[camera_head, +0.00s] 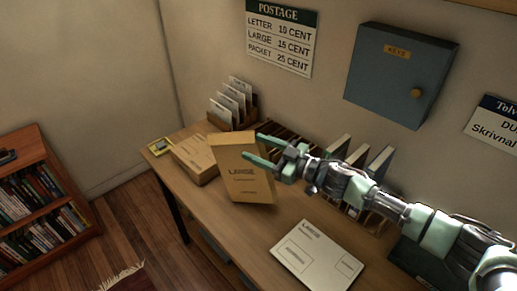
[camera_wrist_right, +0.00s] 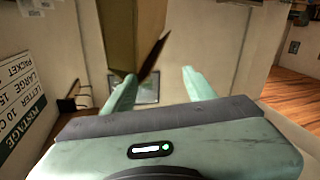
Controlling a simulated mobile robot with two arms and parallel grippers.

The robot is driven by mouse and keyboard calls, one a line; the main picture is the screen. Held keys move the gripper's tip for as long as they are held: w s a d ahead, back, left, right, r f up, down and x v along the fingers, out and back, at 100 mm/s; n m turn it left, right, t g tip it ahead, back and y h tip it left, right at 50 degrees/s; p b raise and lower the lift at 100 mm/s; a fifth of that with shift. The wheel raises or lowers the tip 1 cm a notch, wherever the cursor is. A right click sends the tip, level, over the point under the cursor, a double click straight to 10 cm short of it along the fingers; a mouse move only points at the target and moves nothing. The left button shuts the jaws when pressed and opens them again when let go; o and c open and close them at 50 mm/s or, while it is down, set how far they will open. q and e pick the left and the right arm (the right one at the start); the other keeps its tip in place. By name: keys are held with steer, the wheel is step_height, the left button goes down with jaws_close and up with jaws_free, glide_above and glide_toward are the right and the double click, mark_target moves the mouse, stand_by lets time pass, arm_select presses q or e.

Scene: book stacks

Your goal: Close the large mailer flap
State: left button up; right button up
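The large mailer (camera_head: 245,187) is an upright tan packet marked LARGE on the desk. It also shows in the right wrist view (camera_wrist_right: 120,35), with a thin dark-edged panel, perhaps its flap (camera_wrist_right: 153,55), sticking out to the right. My right gripper (camera_head: 252,147) reaches in from the right at the mailer's upper part. Its two fingers are spread with nothing visible between them. In the right wrist view, the left finger overlaps the mailer's lower end; I cannot tell whether they touch. My left gripper is not in view.
A brown box (camera_head: 194,162) lies left of the mailer. A rack of envelopes (camera_head: 233,108) and a dark slotted organizer stand along the wall. A white LARGE envelope (camera_head: 316,262) lies flat at the front right. Upright books or cards (camera_head: 357,160) stand behind my right arm.

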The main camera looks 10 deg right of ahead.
steer(key=shift+s+d+f, duration=0.1)
steer(key=shift+s+f, duration=0.1)
steer(key=shift+f, duration=0.1)
steer(key=p+v, duration=0.2)
steer(key=v, duration=0.6)
steer(key=shift+d+r, duration=0.25)
stand_by(0.3)
stand_by(0.4)
steer(key=shift+d, duration=0.1)
